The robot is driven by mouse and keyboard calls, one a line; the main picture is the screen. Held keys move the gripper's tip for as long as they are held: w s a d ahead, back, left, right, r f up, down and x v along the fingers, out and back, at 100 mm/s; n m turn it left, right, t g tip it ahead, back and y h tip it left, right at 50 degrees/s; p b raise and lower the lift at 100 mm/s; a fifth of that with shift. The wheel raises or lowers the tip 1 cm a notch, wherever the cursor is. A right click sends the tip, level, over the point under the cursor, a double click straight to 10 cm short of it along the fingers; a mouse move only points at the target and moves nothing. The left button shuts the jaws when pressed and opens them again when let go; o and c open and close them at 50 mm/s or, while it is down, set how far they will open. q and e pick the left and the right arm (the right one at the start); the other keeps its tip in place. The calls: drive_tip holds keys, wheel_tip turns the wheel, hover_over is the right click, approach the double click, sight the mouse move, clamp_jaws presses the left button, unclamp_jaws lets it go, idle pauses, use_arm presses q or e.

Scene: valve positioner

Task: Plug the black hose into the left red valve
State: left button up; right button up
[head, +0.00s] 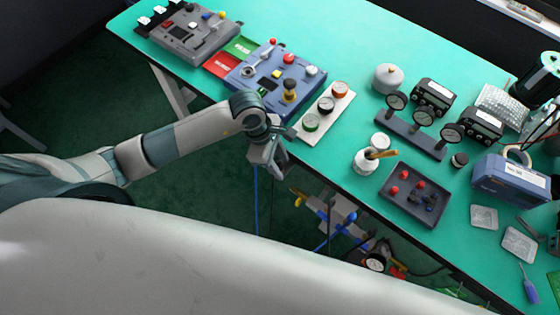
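My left gripper (268,162) hangs at the front edge of the table, pointing down, small and partly hidden by its own wrist. I cannot tell whether its fingers are apart, and no held object is clear. Below the table edge is a cluttered assembly (345,218) with yellow, blue and metal parts and a round gauge (376,262). A small red part (396,271) shows there beside the gauge. A thin dark line that may be the black hose (428,273) runs right from it. The red valves cannot be told apart clearly. My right gripper is not in view.
The green table (350,65) holds a blue control box (262,78), a grey control box (182,38), a gauge stand (412,134), a dark tray (412,205) with small red and dark parts, and a blue device (512,180). My pale body fills the bottom.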

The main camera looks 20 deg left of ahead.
use_arm(q)
drive_tip(key=shift+f, duration=0.3)
drive_tip(key=shift+c, duration=0.4)
clamp_jaws()
drive_tip(key=c, duration=0.6)
unclamp_jaws()
drive_tip(key=shift+c, duration=0.2)
clamp_jaws()
drive_tip(key=shift+r, duration=0.4)
drive_tip(key=shift+r+p, duration=0.55)
drive_tip(key=shift+r, duration=0.05)
